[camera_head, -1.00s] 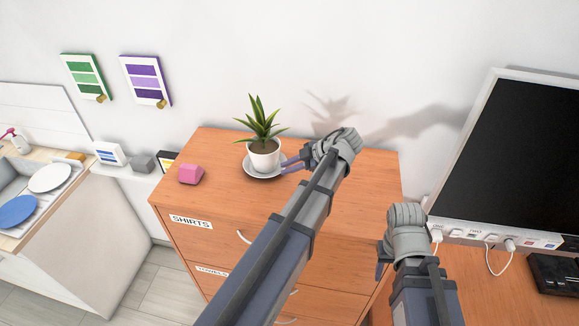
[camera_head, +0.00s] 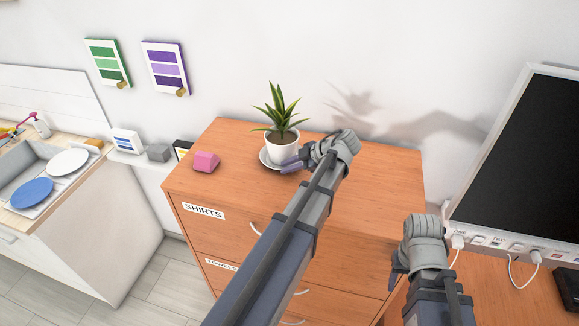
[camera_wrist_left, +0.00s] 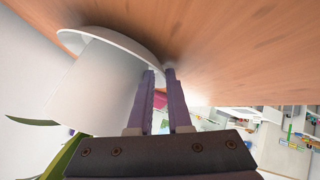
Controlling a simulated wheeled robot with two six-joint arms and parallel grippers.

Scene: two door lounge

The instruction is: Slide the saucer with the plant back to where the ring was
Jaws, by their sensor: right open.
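A green spiky plant in a white pot (camera_head: 282,147) stands upright on a white saucer (camera_head: 265,160), on the wooden dresser top near its back left. My left gripper (camera_head: 290,163) is at the saucer's right front rim. In the left wrist view, the saucer rim (camera_wrist_left: 120,42) runs in between the purple fingertips (camera_wrist_left: 160,72), which have only a narrow gap, and they look shut on it. The pot also shows in that view (camera_wrist_left: 95,85). My right gripper (camera_head: 396,270) is open and empty at the dresser's right front, partly hidden behind its wrist. No ring shows.
A pink block (camera_head: 206,161) sits left of the saucer on the dresser (camera_head: 375,190). The dresser top to the right and behind is clear up to the wall. A monitor (camera_head: 535,160) and a power strip (camera_head: 500,243) stand at the right.

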